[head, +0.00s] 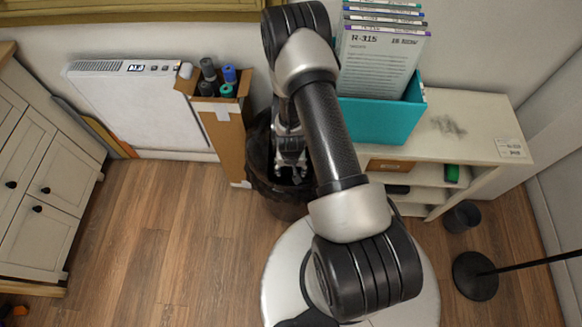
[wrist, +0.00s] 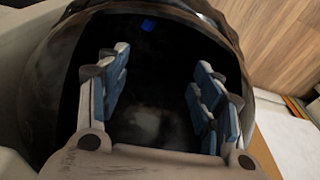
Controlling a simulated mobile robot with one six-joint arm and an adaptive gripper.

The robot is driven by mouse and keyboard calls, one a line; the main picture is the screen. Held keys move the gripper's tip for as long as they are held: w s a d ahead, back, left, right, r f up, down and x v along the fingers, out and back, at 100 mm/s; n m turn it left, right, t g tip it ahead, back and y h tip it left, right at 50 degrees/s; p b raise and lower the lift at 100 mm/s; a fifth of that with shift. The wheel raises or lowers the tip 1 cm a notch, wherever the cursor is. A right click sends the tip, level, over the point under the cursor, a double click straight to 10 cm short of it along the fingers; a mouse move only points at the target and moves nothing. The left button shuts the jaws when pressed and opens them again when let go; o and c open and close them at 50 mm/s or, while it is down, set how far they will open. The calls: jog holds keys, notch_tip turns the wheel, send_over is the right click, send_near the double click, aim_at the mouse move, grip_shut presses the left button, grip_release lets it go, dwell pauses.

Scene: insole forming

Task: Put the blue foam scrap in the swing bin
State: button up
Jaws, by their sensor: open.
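The bin (head: 262,185) is dark, with a black liner around its rim, and stands on the floor beside the cardboard box. No swing lid shows. My gripper (head: 292,176) points down into the bin's mouth; in the wrist view its blue-padded fingers (wrist: 160,105) are wide apart with nothing between them. The bin's rim (wrist: 222,28) surrounds them in that view. A small blue piece (wrist: 148,25), which looks like the foam scrap, lies in the dark interior, apart from the fingers. How deep it lies I cannot tell. The head view does not show it.
A cardboard box (head: 221,140) with rolled tubes stands left of the bin, by a white wall heater (head: 125,105). To the right is a white shelf unit (head: 470,125) carrying a teal holder (head: 385,120) of folders. A black stand base (head: 474,276) is at far right.

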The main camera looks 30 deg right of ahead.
jog(key=shift+r, duration=0.1)
notch_tip(320, 180, up, 12)
jog(key=s+a, duration=0.1)
jog(key=shift+s, duration=0.3)
dwell(0.8)
